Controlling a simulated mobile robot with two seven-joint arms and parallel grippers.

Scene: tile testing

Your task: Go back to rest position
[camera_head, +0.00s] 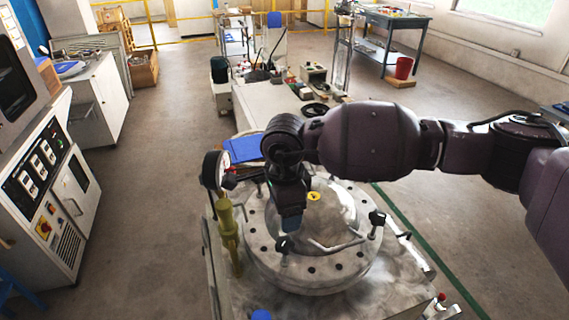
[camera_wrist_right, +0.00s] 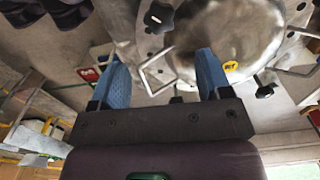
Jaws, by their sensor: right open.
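My right arm comes in from the right in the head view. My right gripper (camera_head: 290,222) hangs down over the round metal lid (camera_head: 262,250) of the test vessel. In the right wrist view the gripper (camera_wrist_right: 160,75) shows two blue fingers spread wide apart with nothing between them. The lid's domed middle (camera_wrist_right: 235,35) with a yellow sticker (camera_wrist_right: 231,66) lies beyond the fingers, and a bent metal handle (camera_wrist_right: 155,70) shows in the gap. My left gripper is not in view.
Black knobs (camera_head: 377,218) and a pressure gauge (camera_head: 212,168) stand up around the lid. A yellow-green post (camera_head: 228,235) rises at its left. A control cabinet (camera_head: 45,185) is at the far left. A blue item (camera_head: 243,149) lies behind the vessel. The floor to the right is clear.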

